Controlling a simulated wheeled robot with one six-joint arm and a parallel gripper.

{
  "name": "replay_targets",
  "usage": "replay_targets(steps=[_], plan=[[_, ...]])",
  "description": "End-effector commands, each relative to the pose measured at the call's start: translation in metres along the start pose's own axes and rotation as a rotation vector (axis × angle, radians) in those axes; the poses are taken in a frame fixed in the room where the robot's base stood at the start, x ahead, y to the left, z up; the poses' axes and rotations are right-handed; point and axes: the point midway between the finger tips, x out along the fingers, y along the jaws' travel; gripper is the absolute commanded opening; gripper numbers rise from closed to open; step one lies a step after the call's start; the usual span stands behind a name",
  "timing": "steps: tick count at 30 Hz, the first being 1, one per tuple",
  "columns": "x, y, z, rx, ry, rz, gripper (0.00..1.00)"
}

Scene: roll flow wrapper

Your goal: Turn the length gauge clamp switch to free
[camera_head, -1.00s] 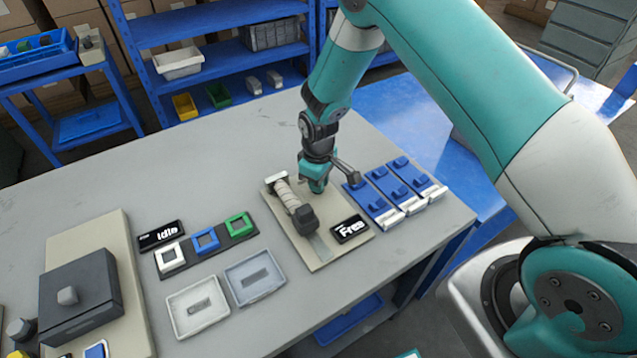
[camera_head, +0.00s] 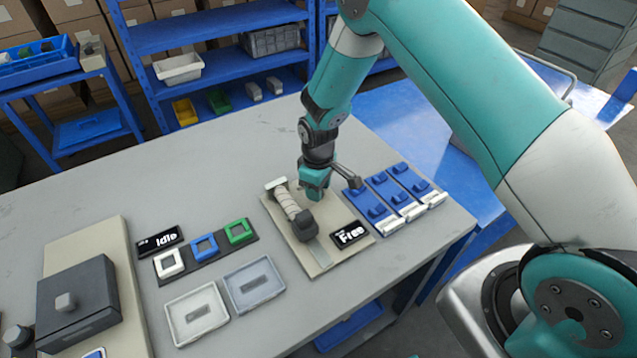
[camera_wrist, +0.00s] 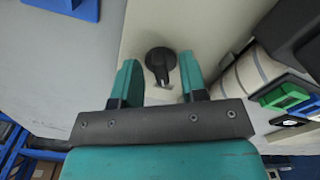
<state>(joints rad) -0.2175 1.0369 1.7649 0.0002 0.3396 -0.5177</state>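The length gauge's beige plate (camera_head: 318,262) lies on the table, carrying a pale roller and a dark block (camera_head: 304,226). Its black display (camera_head: 349,234) reads "Free". My gripper (camera_head: 314,194) points down over the plate's far right part. In the wrist view, the black clamp switch (camera_wrist: 159,58) is a round knob with a narrow handle towards my gripper. My open gripper (camera_wrist: 159,66) has one finger on each side of the switch, with a visible gap to each. Contact with the plate cannot be told.
Several blue clip-like parts (camera_head: 392,194) stand close right of the plate. Left are white, blue and green square buttons (camera_head: 205,247), an "Idle" display (camera_head: 160,242) and two shallow trays (camera_head: 254,283). The roller (camera_wrist: 250,75) is close right in the wrist view. The table's far middle is clear.

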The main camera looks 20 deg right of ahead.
Motion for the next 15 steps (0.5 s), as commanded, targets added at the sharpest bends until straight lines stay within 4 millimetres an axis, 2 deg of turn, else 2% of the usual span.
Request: replay_targets(steps=[4,7,15], plan=[[-0.01,0.0,-0.001,0.0,0.002,0.001,0.39],[-0.026,0.001,-0.001,0.0,0.004,0.002,0.39],[-0.095,0.0,-0.001,0.0,0.005,0.003,0.39]])
